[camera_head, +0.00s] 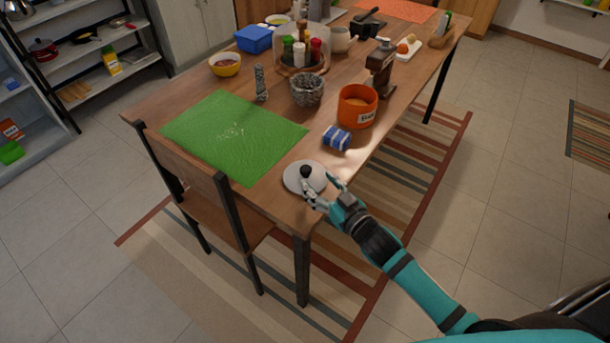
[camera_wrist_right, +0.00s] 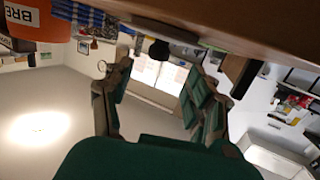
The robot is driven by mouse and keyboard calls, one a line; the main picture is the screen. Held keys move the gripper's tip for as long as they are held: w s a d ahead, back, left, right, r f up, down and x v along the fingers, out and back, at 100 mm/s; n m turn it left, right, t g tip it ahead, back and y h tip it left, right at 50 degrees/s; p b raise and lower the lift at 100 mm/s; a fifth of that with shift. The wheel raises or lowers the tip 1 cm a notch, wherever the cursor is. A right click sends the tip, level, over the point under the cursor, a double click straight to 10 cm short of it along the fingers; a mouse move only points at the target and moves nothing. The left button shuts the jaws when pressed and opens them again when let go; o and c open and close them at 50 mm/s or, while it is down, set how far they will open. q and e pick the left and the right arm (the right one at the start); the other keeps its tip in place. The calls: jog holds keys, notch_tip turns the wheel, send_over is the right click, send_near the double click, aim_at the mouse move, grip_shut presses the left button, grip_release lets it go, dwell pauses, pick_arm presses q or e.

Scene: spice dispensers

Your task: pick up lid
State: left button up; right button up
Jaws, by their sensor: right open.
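The lid (camera_head: 293,177), a pale round disc with a black knob (camera_head: 306,171), lies on the table's near corner. My right gripper (camera_head: 320,186) is right beside the lid, at its right front side, with its fingers open toward the knob. In the right wrist view, turned upside down, the black knob (camera_wrist_right: 159,50) hangs from the lid's rim (camera_wrist_right: 165,33) ahead of and between the spread fingers (camera_wrist_right: 160,75). The gap between them looks empty; whether a finger touches the lid is unclear. My left gripper is not in view.
An orange pot (camera_head: 357,107) and a blue-and-white folded cloth (camera_head: 337,138) stand behind the lid. A green mat (camera_head: 232,136) lies to the left. A stone mortar (camera_head: 307,90) and a brown grinder (camera_head: 380,68) are farther back. A wooden chair (camera_head: 205,185) is at the near left.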

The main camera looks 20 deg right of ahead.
aim_at(309, 171)
jog(key=x, duration=0.7)
jog(key=shift+w, duration=0.3)
jog(key=shift+d, duration=0.1)
grip_shut()
